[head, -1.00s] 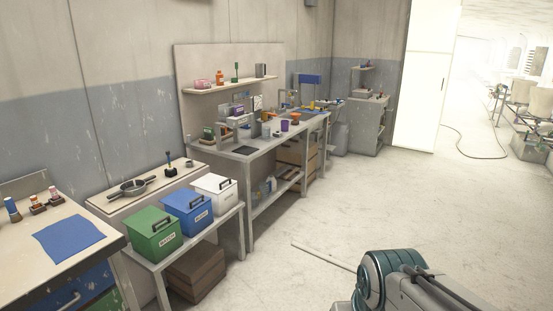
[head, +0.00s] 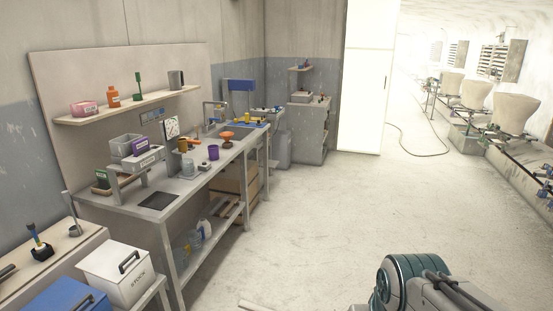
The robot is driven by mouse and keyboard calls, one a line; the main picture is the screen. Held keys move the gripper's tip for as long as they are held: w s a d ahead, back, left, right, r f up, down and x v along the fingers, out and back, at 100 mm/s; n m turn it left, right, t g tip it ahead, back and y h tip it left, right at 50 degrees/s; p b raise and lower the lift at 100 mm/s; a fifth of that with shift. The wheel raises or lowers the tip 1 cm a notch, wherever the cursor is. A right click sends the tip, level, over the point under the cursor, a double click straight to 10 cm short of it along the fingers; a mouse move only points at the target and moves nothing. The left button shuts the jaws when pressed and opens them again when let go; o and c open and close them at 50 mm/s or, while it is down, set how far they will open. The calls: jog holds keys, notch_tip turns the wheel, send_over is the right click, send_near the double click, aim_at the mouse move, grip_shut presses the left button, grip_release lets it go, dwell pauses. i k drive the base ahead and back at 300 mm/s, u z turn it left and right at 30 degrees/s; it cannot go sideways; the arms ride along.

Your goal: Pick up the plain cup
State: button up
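I cannot tell which object is the plain cup. A small purple cup (head: 213,152) stands upright on the grey workbench (head: 180,187), near its front edge. A clear glass or jar (head: 188,168) stands to its left, and a small orange-yellow vessel (head: 183,145) is behind that. An orange bowl-like piece (head: 227,136) is near the sink. Part of my arm shows at the bottom right, far from the bench; my gripper is out of view.
A white lidded box (head: 120,275) and a blue lidded box (head: 65,299) are at the lower left. The floor (head: 310,220) right of the bench is open. A hose (head: 420,147) lies farther back.

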aim_at(213, 150)
jog(key=z, duration=0.05)
jog(key=i, duration=1.6)
jog(key=u, duration=0.25)
jog(key=i, duration=1.7)
jog(key=u, duration=0.8)
jog(key=i, duration=1.45)
jog(key=u, duration=0.35)
